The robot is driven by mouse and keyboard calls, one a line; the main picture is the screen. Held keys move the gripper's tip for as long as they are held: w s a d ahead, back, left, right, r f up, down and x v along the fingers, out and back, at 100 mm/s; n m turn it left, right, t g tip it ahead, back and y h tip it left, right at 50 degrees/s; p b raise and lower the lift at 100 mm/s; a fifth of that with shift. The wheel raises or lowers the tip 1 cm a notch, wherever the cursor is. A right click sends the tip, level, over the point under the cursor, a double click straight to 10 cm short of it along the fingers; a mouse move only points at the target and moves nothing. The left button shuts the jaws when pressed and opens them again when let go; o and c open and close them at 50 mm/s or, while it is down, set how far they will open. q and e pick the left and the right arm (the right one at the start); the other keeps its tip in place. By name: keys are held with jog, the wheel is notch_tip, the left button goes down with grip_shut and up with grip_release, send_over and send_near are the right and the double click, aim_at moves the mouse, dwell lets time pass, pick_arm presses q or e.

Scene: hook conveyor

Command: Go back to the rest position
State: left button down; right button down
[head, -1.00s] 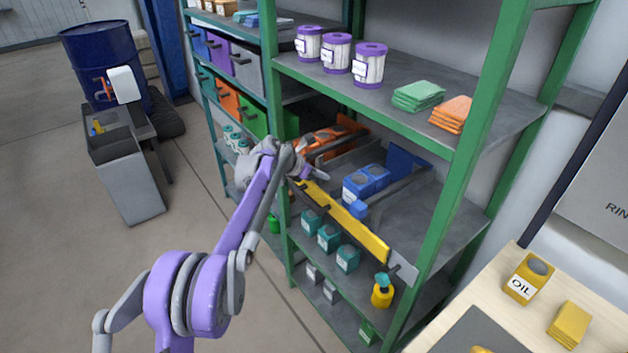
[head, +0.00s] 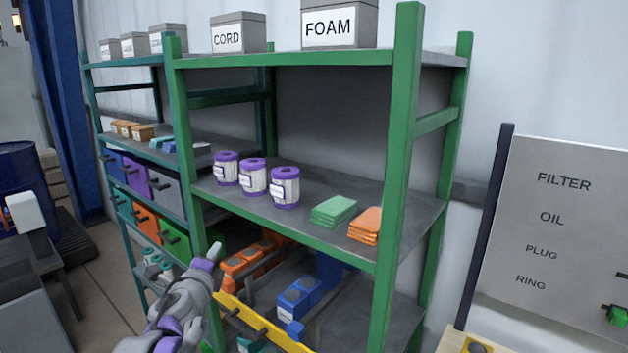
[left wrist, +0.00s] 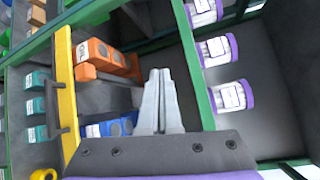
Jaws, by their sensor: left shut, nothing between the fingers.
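My left gripper (head: 214,250) is shut and empty, in front of the green shelf rack (head: 181,130) at the height of its lower bay. In the left wrist view its fingers (left wrist: 159,75) are together with nothing between them. The yellow bar (head: 262,325) with dark handles is just right of and below the gripper. Behind it are orange boxes (head: 240,267) and blue boxes (head: 294,302) on the lower shelf. My right gripper is not in view.
White and purple canisters (head: 254,178), green packets (head: 333,211) and orange packets (head: 365,225) lie on the middle shelf. CORD (head: 238,35) and FOAM (head: 339,25) boxes stand on top. A labelled board (head: 560,230) stands at the right. Bare floor shows at lower left.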

pick_arm(q)
jog(key=s+a+f+n+g+y, duration=0.2)
jog(key=s+f+n+g, duration=0.1)
jog(key=s+f+n, duration=0.4)
jog(key=s+a+f+n+g+y, duration=0.1)
jog(key=s+f+n+g, duration=0.1)
jog(key=s+f+n, duration=0.5)
jog(key=s+d+f+n+g+h, duration=0.2)
jog(key=s+f, duration=0.4)
jog(key=s, duration=0.4)
jog(key=s+d+f+n+g+h, duration=0.1)
jog(key=s+d+f+n+g, duration=0.3)
jog(key=s, duration=0.7)
notch_tip(320, 180, down, 3)
jog(key=shift+d+r+n+h, duration=0.1)
jog(key=shift+d+n+h, duration=0.25)
jog(key=shift+d, duration=0.55)
